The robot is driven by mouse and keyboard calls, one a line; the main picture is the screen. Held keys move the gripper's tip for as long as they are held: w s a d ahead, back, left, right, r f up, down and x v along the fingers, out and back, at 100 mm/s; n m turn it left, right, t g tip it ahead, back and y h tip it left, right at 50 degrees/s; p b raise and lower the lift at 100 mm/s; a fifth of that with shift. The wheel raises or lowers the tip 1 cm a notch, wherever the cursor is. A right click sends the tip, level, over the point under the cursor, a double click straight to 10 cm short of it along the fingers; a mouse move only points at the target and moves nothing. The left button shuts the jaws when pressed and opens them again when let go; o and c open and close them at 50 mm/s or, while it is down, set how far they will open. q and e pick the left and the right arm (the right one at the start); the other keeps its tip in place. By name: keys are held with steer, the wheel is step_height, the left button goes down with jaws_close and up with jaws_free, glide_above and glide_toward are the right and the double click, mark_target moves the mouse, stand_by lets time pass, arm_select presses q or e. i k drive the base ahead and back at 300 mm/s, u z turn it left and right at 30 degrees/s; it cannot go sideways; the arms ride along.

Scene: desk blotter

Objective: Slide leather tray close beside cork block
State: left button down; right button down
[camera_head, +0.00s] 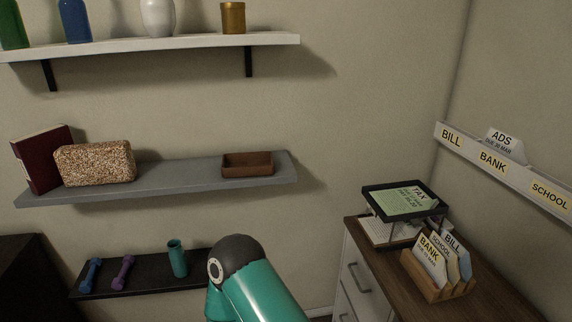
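The cork block (95,164) is a speckled tan block on the left part of the grey middle shelf. The leather tray (248,172) is a small brown open tray near the right end of the same shelf. A wide bare stretch of shelf lies between them, so they are well apart. The tray looks empty. Neither of my grippers is in view. A teal link of one of my arms rises from the bottom middle, below the shelf and touching neither thing.
A dark red book (40,158) leans left of the cork block. The grey shelf (180,176) is clear between block and tray. A white shelf (150,47) with bottles and jars hangs above. A black shelf (145,285) with dumbbells is below. A wooden cabinet (500,300) stands right.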

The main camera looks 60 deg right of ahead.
mark_target(262, 163)
steer(key=z, duration=1.05)
steer(key=k, duration=0.1)
steer(key=z, duration=0.05)
steer(key=i, duration=0.5)
steer(key=z, duration=0.05)
